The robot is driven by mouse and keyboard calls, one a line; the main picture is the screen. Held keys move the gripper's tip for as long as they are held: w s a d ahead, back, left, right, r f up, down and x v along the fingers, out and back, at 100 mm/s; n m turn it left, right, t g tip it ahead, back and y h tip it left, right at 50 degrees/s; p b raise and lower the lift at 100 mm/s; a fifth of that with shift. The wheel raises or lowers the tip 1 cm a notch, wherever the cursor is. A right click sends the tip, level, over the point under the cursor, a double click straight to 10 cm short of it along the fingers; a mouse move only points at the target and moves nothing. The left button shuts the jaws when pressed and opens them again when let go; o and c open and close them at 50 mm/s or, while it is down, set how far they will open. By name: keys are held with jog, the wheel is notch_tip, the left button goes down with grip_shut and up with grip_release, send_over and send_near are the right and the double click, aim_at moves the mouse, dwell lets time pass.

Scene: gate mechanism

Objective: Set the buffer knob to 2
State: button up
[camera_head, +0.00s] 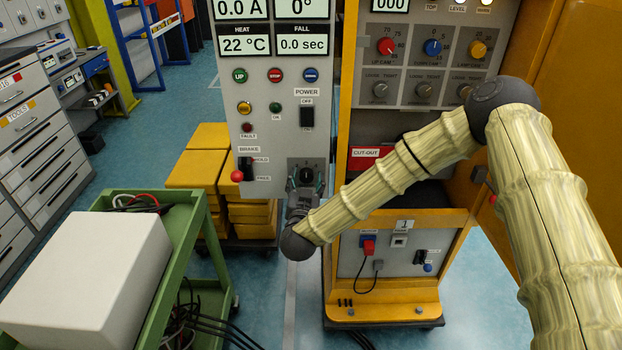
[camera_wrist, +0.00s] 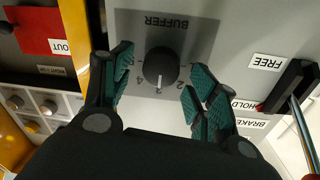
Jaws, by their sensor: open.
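The buffer knob (camera_wrist: 160,66) is a round black knob on a grey square plate marked BUFFER, upside down in the wrist view. Its white pointer line points to the bottom of that picture, towards what looks like the 3; the digits are small and partly hidden. My gripper (camera_wrist: 163,73) is open, with its teal-padded fingers on either side of the knob and gaps showing between pads and knob. In the head view the knob (camera_head: 306,174) sits low on the grey panel, with my gripper (camera_head: 304,185) at it, partly hiding the plate.
The brake lever (camera_head: 238,175) with a red ball is left of the knob. A red CUT-OUT label (camera_head: 368,158) is on the yellow cabinet (camera_head: 343,80) to the right. A green cart (camera_head: 195,235) with a white box (camera_head: 85,270) stands at front left.

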jog(key=shift+w, duration=0.4)
